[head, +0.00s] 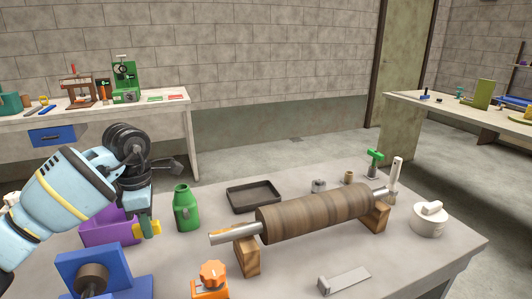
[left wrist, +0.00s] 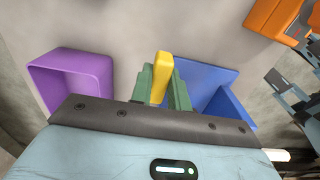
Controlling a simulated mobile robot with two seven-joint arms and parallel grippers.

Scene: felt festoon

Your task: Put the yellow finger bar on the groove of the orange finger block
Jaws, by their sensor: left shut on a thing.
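My left gripper (head: 146,222) is shut on the yellow finger bar (head: 151,229) and holds it above the table, between the purple bin and the blue stand. In the left wrist view the yellow bar (left wrist: 161,78) stands up between the green fingers (left wrist: 160,90). An orange block with an orange knob (head: 211,283) is at the front edge of the head view, right of the gripper and apart from it. Orange parts (left wrist: 272,15) also show at the top right of the left wrist view. I cannot make out a groove.
A purple bin (head: 100,234) and a blue stand (head: 85,264) are close to the left gripper. A green bottle (head: 186,212), a black tray (head: 240,206) and a large roller (head: 315,211) on wooden supports stand to the right. Bare tabletop lies between bottle and orange block.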

